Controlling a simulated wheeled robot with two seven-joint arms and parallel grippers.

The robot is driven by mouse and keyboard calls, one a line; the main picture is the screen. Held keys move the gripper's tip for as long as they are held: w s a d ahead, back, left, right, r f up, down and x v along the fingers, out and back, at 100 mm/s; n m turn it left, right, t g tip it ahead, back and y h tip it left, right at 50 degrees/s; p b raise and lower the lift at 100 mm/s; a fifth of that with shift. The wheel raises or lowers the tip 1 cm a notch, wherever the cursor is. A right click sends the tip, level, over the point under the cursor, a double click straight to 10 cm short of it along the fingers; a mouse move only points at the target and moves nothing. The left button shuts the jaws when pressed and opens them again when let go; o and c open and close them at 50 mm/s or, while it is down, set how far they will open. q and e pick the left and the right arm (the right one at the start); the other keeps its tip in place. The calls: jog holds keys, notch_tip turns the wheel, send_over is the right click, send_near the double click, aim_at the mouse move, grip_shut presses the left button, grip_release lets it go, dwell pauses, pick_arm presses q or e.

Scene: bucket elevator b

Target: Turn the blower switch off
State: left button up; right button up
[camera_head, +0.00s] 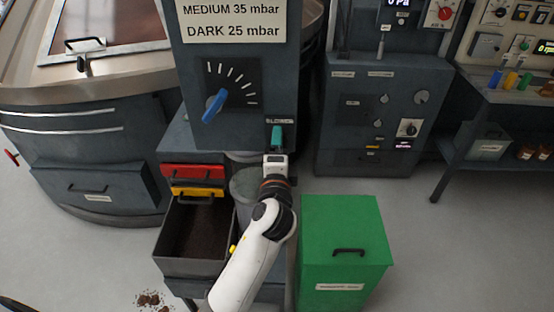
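The blower switch (276,136) is a teal lever under a label reading BLOWER, on the lower right of the dark grey panel (190,110). The lever appears to stand upright.
A blue dial knob (215,106) is left of the switch. Below are a red handle (192,171), a yellow handle (197,191) and an open bin (193,265) of dark granules. A green box (343,240) stands to the right. Another control cabinet (335,130) is behind it.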

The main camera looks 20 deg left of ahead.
pick_arm(q)
jog(key=b+v, duration=0.3)
jog(key=v, duration=0.9)
jog(key=shift+w, duration=0.1)
